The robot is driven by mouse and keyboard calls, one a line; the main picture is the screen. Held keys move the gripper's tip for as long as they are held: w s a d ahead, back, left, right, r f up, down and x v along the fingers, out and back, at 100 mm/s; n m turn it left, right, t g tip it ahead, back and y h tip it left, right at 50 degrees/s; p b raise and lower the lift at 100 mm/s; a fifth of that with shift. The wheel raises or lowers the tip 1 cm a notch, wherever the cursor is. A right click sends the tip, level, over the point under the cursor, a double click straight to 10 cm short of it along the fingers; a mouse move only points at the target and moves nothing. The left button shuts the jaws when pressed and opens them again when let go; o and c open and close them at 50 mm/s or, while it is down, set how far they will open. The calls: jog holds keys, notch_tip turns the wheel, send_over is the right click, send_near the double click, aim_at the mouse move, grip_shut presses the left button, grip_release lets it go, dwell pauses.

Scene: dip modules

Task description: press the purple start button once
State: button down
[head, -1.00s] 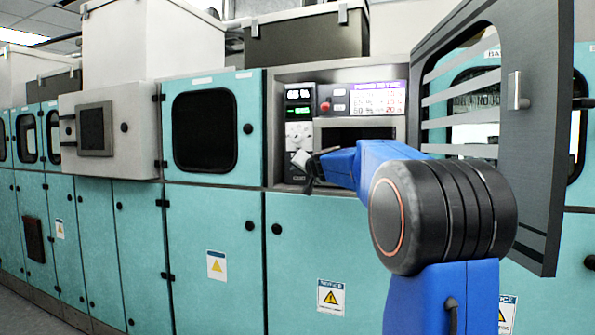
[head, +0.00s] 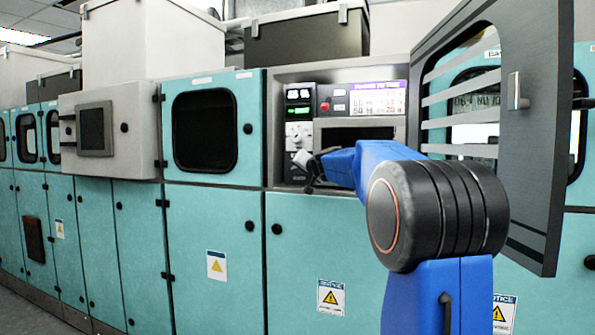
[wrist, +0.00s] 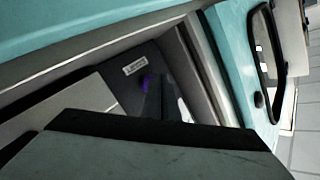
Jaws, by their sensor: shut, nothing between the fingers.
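The purple start button (wrist: 147,82) shows in the wrist view as a small purple patch below a white label on the dark control panel. It is partly hidden behind the tips of my gripper (wrist: 160,88). My gripper is shut and empty, and its tips are at or very near the button; I cannot tell whether they touch it. In the head view my gripper (head: 304,164) is at the lower part of the narrow control panel, left of the dark recess. The button cannot be made out there.
The panel carries a lit readout (head: 299,94), white round controls (head: 298,131) and a red button (head: 325,107). A lit screen (head: 377,99) is above the recess (head: 357,134). The open grey door (head: 540,130) stands to the right of my arm. Teal cabinets (head: 213,240) line the wall.

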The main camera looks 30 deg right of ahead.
jog(key=shift+w+d, duration=0.25)
jog(key=shift+d, duration=0.15)
dwell(0.5)
jog(key=shift+a, duration=0.1)
dwell(0.3)
jog(key=shift+s+a, duration=0.65)
jog(key=shift+a, duration=0.05)
jog(key=shift+a, duration=0.1)
jog(key=shift+s+a, duration=0.75)
jog(key=shift+a, duration=0.2)
jog(key=shift+s+a, duration=0.75)
jog(key=shift+a, duration=0.2)
